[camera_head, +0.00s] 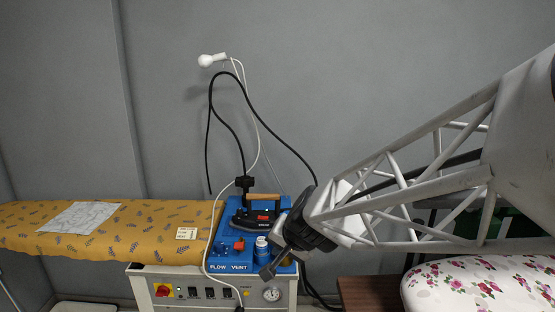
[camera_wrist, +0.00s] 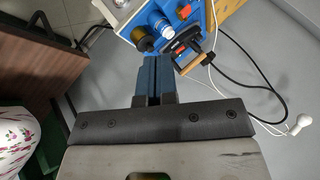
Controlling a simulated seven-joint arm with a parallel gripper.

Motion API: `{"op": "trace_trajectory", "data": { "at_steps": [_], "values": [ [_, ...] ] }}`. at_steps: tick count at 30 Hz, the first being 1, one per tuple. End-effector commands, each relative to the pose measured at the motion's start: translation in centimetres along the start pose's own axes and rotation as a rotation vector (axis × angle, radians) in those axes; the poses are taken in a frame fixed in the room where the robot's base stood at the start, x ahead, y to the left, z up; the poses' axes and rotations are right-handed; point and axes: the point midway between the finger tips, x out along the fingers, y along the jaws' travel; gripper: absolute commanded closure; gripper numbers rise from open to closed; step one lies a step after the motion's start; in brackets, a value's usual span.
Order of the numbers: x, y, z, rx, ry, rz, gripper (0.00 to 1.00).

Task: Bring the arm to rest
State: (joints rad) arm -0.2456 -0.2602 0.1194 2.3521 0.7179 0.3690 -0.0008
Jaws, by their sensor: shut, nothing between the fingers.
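My gripper (camera_head: 267,272) is at the end of my white lattice arm, which reaches in from the right in the head view. It hangs in front of the right side of the blue-topped ironing unit (camera_head: 230,267). In the wrist view my gripper's blue fingers (camera_wrist: 153,62) are together with nothing between them. They point toward the unit's blue top (camera_wrist: 150,18). I cannot tell the exact gap between the fingers and the unit.
An iron (camera_head: 255,218) stands on the unit, with a blue-white can (camera_head: 262,246) near my gripper. A yellow patterned board (camera_head: 150,225) is left. A floral board (camera_head: 470,290) and brown table (camera_head: 368,294) are right. Black and white cables rise behind.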

Motion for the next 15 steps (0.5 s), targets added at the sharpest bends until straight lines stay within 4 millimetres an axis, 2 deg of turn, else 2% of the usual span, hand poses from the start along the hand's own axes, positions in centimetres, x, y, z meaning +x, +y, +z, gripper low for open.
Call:
{"op": "trace_trajectory", "data": {
  "at_steps": [3,15],
  "values": [
    [-2.9,1.9,0.9,-0.061,-0.026,0.028,1.0],
    [-11.1,9.3,5.2,-0.248,-0.131,0.191,1.0]
  ]
}}
